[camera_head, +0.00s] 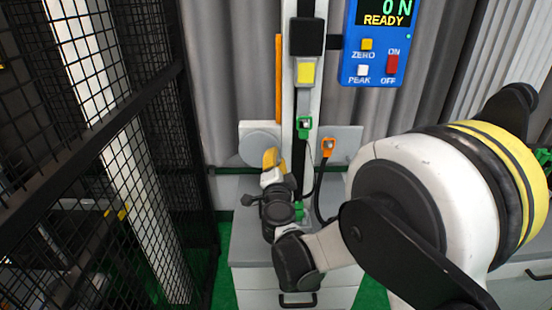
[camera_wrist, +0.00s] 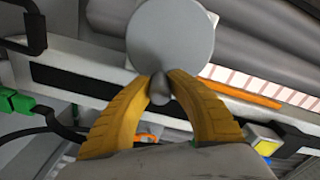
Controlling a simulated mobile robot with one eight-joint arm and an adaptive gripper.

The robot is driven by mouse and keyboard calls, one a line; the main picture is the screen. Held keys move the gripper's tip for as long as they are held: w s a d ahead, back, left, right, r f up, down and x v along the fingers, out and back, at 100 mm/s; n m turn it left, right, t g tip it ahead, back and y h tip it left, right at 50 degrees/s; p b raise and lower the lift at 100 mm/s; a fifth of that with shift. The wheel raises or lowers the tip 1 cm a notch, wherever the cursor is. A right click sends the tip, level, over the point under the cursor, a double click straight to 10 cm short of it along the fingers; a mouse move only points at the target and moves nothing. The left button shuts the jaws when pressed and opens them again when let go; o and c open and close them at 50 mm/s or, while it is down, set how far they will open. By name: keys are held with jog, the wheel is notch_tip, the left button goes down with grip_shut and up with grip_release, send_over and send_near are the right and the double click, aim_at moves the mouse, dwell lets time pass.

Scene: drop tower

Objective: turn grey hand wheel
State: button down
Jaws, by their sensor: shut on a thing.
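The grey hand wheel (camera_head: 257,139) is a round disc on the left side of the upright column in the head view. In the wrist view the wheel (camera_wrist: 170,38) fills the top middle, with a small dark grey knob (camera_wrist: 160,90) at its lower edge. My gripper (camera_head: 271,158) has yellow fingers and reaches up to the lower right of the wheel. In the wrist view my gripper (camera_wrist: 161,78) has its two fingertips closed around the knob, one on each side. The fingertips hide part of the knob and the wheel's lower rim.
The column (camera_head: 317,75) carries a green connector (camera_head: 304,127) and an orange connector (camera_head: 327,147) with black cables close to my arm. A blue force display (camera_head: 379,40) reads 0 N, READY. A black mesh fence (camera_head: 150,110) stands to the left. A white drawer cabinet (camera_head: 260,250) stands below.

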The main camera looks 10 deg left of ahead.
jog(key=shift+a, duration=0.1)
jog(key=c, duration=1.2)
grip_release()
jog(key=shift+s, duration=0.15)
jog(key=v, duration=1.2)
jog(key=shift+r, duration=0.1)
